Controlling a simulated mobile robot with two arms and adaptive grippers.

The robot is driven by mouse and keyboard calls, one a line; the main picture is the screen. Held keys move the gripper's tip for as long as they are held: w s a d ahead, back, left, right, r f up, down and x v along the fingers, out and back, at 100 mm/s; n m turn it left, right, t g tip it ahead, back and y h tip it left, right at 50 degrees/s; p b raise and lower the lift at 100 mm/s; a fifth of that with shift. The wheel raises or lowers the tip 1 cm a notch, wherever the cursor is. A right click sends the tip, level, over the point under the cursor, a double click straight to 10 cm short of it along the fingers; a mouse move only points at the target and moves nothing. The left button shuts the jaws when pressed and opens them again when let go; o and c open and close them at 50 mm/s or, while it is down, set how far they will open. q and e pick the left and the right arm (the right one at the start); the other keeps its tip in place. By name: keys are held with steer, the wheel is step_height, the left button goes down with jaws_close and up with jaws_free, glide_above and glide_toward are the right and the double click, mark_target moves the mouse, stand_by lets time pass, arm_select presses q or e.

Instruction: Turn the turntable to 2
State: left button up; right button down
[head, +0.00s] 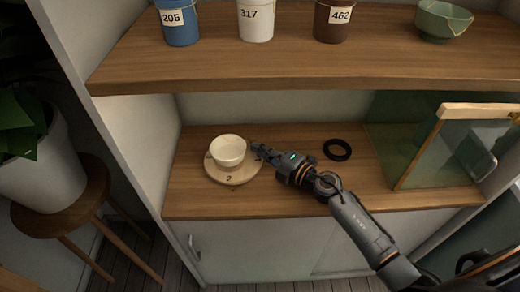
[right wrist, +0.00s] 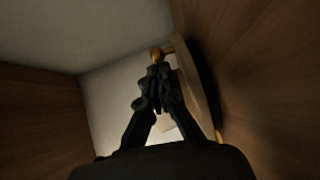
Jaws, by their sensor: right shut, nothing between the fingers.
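The round wooden turntable (head: 240,177) lies on the shelf's lower board, with a cream cup (head: 228,151) standing upright on it. A "2" shows on the front of its rim, and another mark, too small to read surely, shows at its left. My right gripper (head: 257,149) is shut and empty at the turntable's right edge, beside the cup; I cannot tell if it touches. In the right wrist view its closed fingers (right wrist: 158,82) lie beside the turntable's pale wooden edge (right wrist: 190,75), with a small golden piece just past the tips. My left gripper is not in view.
A black ring (head: 337,150) lies right of my gripper. The upper board (head: 290,68) carries buckets 205, 317, 462 and a green bowl (head: 442,22). A potted plant stands at the left.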

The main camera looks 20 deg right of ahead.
steer(key=shift+w+d+f+n+g+y+b, duration=0.1)
steer(key=shift+w+f+n+g+y+b, duration=0.1)
steer(key=shift+w+n+g+y+b, duration=0.35)
steer(key=shift+w+y+b, duration=0.25)
steer(key=shift+w+b, duration=0.05)
steer(key=shift+b, duration=0.05)
steer(key=shift+r, duration=0.15)
steer(key=shift+s, duration=0.1)
steer(key=v, duration=0.6)
steer(key=shift+s+d, duration=0.7)
steer(key=shift+s, duration=0.05)
